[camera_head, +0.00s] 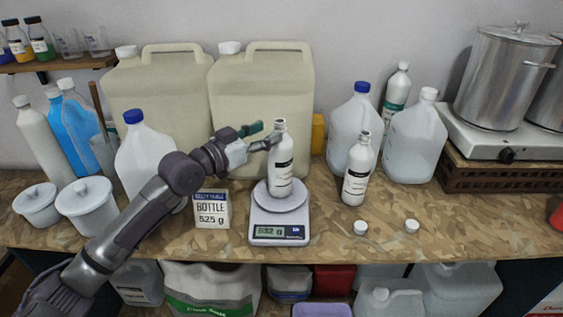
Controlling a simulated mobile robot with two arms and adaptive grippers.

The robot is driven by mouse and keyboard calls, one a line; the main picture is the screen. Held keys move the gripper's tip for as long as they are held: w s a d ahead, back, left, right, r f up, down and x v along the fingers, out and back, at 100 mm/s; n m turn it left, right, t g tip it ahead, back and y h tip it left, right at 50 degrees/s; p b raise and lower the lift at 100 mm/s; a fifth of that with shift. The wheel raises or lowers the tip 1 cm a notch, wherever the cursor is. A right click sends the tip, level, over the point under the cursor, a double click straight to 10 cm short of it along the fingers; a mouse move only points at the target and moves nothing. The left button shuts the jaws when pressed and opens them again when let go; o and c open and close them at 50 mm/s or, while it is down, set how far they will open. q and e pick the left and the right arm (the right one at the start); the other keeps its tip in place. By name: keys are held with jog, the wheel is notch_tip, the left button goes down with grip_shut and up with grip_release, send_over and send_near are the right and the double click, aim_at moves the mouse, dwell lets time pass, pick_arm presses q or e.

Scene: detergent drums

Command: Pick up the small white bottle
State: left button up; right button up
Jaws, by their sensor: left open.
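A small white bottle (281,172) with a dark label stands upright, uncapped, on a digital scale (280,233). A similar uncapped white bottle (357,173) stands on the counter to the right of the scale. My left gripper (264,137) is open at the upper left side of the bottle on the scale, near its neck. One finger overlaps the bottle's edge in the picture; I cannot tell whether it touches. My right gripper is not in view.
A card reading "BOTTLE 525 g" (212,211) stands left of the scale. Two loose white caps (361,228) (411,226) lie at the front right. Large jugs (262,90) line the back. White lidded tubs (87,205) stand at left. The front right counter is mostly clear.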

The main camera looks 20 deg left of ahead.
aim_at(276, 126)
pick_arm(q)
jog(key=shift+w+d+r+p, duration=0.5)
jog(key=shift+w+p, duration=0.2)
jog(key=shift+p, duration=0.2)
jog(key=shift+f+p+x, duration=0.2)
jog(key=shift+p+x, duration=0.15)
jog(key=shift+x, duration=0.9)
jog(key=shift+w+d+f, duration=0.1)
jog(key=shift+w+d, duration=0.15)
jog(key=shift+w+f, duration=0.1)
jog(key=shift+c, duration=0.2)
jog(key=c, duration=0.8)
grip_shut()
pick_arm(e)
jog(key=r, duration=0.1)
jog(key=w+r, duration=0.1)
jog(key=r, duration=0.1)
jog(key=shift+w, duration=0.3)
